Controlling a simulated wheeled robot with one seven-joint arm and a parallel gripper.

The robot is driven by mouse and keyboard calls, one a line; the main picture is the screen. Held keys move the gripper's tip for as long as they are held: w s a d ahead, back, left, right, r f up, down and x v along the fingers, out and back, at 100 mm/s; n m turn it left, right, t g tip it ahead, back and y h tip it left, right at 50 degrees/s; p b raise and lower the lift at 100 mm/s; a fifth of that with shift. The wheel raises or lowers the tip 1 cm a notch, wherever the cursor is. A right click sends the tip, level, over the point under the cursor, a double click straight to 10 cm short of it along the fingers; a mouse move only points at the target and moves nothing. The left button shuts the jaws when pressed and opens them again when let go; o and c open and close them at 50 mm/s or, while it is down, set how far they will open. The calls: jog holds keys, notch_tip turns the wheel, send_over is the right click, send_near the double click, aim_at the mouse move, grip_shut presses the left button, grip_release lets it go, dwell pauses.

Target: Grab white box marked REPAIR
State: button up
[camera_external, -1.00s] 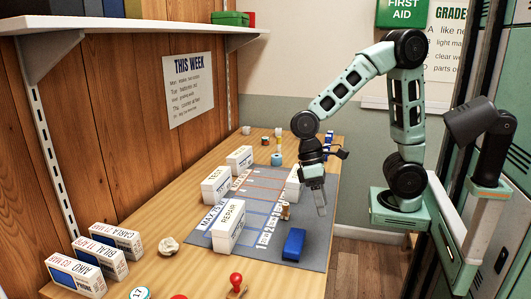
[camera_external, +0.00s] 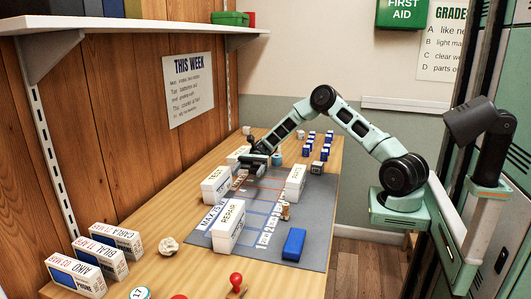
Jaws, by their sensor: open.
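The white box marked REPAIR (camera_external: 229,226) stands upright on the front left part of the grey mat (camera_external: 317,225). Its lettering faces up and to the right. My gripper (camera_external: 248,165) is over the far left part of the mat, near the white box marked TEST (camera_external: 216,184) and another white box (camera_external: 238,154) behind it. It is well behind the REPAIR box and apart from it. My gripper is open; its fingertips are small and partly hard to make out.
Another white box (camera_external: 295,183) stands on the mat's right side. A blue block (camera_external: 294,244) and a small wooden figure (camera_external: 285,212) are right of the REPAIR box. Several blue pieces stand at the back right. A crumpled ball (camera_external: 168,246) and a red-knobbed stamp (camera_external: 236,281) lie in front.

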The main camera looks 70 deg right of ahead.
notch_tip(320, 180, down, 3)
jog(key=shift+d+f, duration=0.1)
jog(key=shift+a+f, duration=0.2)
jog(key=shift+a, duration=0.1)
send_near(234, 206)
jog(key=a, duration=0.4)
jog(key=shift+a, duration=0.35)
jog(key=a, duration=0.3)
jog(key=a+f, duration=0.1)
jog(key=a, duration=0.1)
jog(key=shift+s, duration=0.25)
jog(key=shift+r, duration=0.1)
jog(key=c, duration=1.3)
